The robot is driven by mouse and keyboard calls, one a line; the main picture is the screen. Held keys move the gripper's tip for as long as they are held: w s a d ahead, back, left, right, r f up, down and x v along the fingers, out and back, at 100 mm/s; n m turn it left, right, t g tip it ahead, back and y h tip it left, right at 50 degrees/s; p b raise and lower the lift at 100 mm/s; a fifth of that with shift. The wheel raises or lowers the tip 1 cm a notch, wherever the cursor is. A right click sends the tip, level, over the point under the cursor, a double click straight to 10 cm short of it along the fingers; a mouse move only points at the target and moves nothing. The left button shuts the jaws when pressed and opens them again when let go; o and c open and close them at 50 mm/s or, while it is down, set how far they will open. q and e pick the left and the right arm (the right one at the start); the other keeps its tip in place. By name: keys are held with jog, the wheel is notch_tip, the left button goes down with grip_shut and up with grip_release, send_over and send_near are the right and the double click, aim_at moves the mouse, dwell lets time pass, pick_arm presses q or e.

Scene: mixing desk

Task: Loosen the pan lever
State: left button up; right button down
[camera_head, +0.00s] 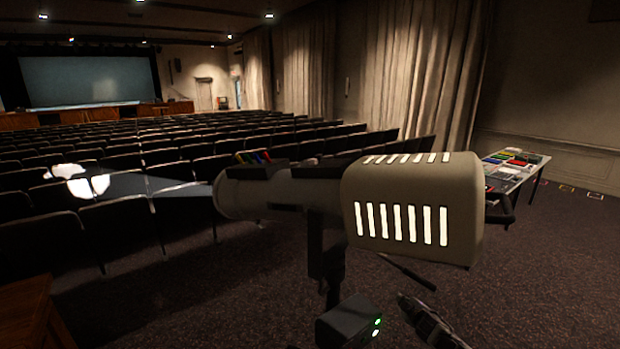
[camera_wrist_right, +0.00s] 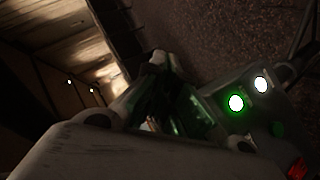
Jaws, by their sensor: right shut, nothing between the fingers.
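A large spotlight stands in the middle of the head view, with a beige lamp housing (camera_head: 462,205) that has glowing slots. Its grey barrel (camera_head: 262,195) points left. A dark yoke and stand (camera_head: 328,255) hold it from below. A thin dark bar (camera_head: 408,272) slopes down to the right under the housing; I cannot tell if it is the pan lever. My right gripper (camera_head: 404,300) is shut and empty, below and apart from the bar's right end. Its dark fingers also show in the right wrist view (camera_wrist_right: 158,75). My left gripper is out of view.
A dark box with green lights (camera_head: 348,322) is left of my right gripper; lit spots also show on a box (camera_wrist_right: 256,108) in the wrist view. Rows of seats (camera_head: 120,225) lie left. A mixing desk (camera_head: 508,172) stands right. Carpet (camera_head: 540,270) is open at right.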

jog(key=s+f+m+g+h+b, duration=0.15)
jog(key=s+f+m+g, duration=0.5)
jog(key=s+f, duration=2.35)
jog(key=s+a+f+g, duration=0.1)
jog(key=s+a+f, duration=0.2)
jog(key=s, duration=1.1)
jog(key=s+a+f+m+g+y+b, duration=0.1)
jog(key=s+a+f+g, duration=0.1)
jog(key=s+f, duration=0.7)
jog(key=s+a+f+m+g, duration=0.1)
jog(key=s+a+f, duration=0.3)
jog(key=s, duration=1.5)
jog(key=shift+s+a+f+g+b, duration=0.2)
jog(key=shift+f+g+b, duration=0.3)
jog(key=shift+f, duration=0.4)
jog(key=shift+w+d+y, duration=0.1)
jog(key=shift+w+y, duration=0.1)
jog(key=shift+y, duration=0.05)
